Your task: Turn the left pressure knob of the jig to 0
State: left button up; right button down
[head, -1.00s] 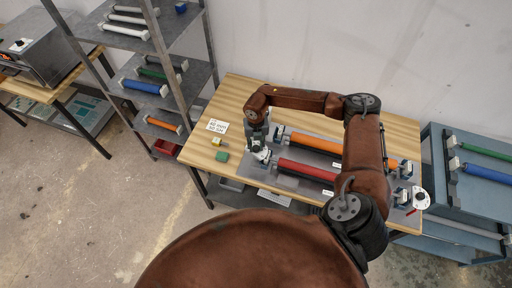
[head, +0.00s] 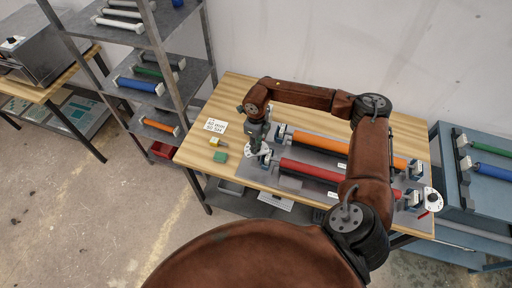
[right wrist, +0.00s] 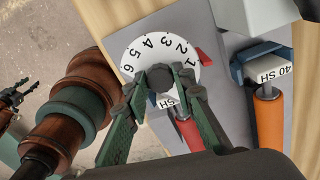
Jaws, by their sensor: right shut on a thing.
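The left pressure knob is a white numbered dial (right wrist: 147,52) with a dark hub, at the left end of the jig. It also shows in the head view (head: 252,149). My right gripper (right wrist: 160,80) is shut on the knob, its green fingers on either side of the hub. A red pointer (right wrist: 205,57) sits at the dial's rim, just past the 1; the 0 is not readable. The jig's grey plate (head: 290,185) carries a red roller (head: 310,171) and an orange roller (head: 320,144). A dark gripper, apparently my left (right wrist: 14,98), shows small at the wrist view's left edge.
A second white dial (head: 432,200) with a red pointer is at the jig's right end. A green block (head: 220,157), a yellow block (head: 215,142) and a white card (head: 216,126) lie left on the wooden table. A grey shelf (head: 175,95) stands left.

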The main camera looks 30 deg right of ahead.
jog(key=n+b, duration=0.3)
jog(key=n, duration=0.2)
jog(key=shift+n, duration=0.3)
jog(key=n+b, duration=0.3)
jog(key=n, duration=0.2)
jog(key=shift+r, duration=0.1)
dwell(0.3)
jog(key=c, duration=1.6)
grip_release()
notch_tip(320, 180, up, 12)
jog(key=shift+f, duration=0.1)
